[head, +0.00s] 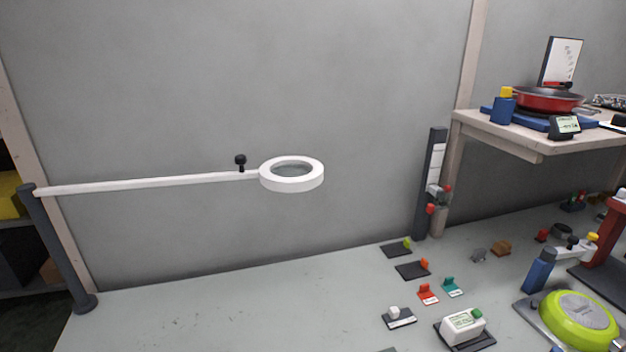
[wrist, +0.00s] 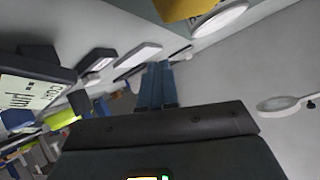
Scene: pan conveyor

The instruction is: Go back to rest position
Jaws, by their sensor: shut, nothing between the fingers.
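My gripper (wrist: 156,68) shows only in the wrist view, with two blue fingers side by side and shut, nothing held between them. Its dark body fills the bottom of that view. The wrist view is tilted, and the grey wall takes up its right side. My arm and gripper do not show in the head view. No marked rest position can be made out.
A white ring lamp (head: 292,186) on a long arm (head: 150,184) reaches over the workbench (head: 230,310) from the left. Small fixtures stand at right, near a green pan (head: 580,318). A shelf (head: 535,135) holds a red pan (head: 548,99). The bench's left part is clear.

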